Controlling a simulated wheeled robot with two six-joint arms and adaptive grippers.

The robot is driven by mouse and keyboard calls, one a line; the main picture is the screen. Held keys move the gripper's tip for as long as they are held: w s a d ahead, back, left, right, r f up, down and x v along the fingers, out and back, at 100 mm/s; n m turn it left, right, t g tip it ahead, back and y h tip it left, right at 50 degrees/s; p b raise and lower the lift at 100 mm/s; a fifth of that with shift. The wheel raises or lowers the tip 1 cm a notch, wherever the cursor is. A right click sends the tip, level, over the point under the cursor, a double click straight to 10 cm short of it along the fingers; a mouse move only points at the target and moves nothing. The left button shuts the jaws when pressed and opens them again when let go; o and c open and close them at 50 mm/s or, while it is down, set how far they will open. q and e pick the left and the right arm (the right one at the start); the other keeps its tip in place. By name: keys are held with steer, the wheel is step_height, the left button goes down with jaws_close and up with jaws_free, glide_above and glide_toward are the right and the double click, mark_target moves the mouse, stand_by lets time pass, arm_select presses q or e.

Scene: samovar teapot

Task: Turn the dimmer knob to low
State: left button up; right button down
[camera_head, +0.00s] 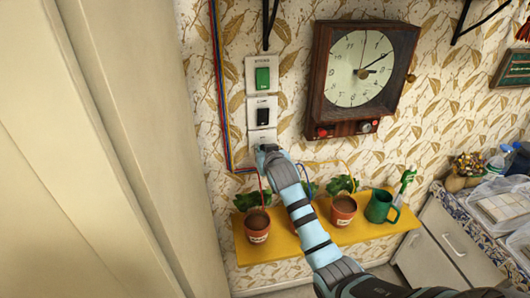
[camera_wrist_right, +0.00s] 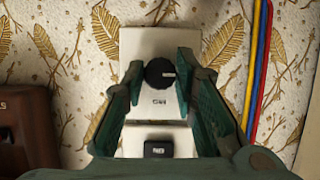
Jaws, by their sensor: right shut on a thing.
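The round black dimmer knob (camera_wrist_right: 158,73) sits on a pale wall plate (camera_wrist_right: 148,45) in the right wrist view. A small white mark shows on the knob's right side in that view. The teal fingers of my right gripper (camera_wrist_right: 160,80) are shut on the knob, one at each side. In the head view my right gripper (camera_head: 267,152) is at the lowest wall plate (camera_head: 262,135) and hides the knob. My left gripper is not in view.
A black switch (camera_head: 264,116) and a green switch (camera_head: 262,77) are above the knob. A wooden clock (camera_head: 318,75) hangs to the right. Below, a yellow shelf (camera_head: 375,233) holds potted plants and a green mug (camera_head: 380,207). Coloured wires (camera_head: 219,90) run down on the left.

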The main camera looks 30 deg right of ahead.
steer(key=shift+f, duration=0.1)
steer(key=c, duration=1.3)
jaws_free()
steer(key=v, duration=1.2)
steer(key=shift+w, duration=0.15)
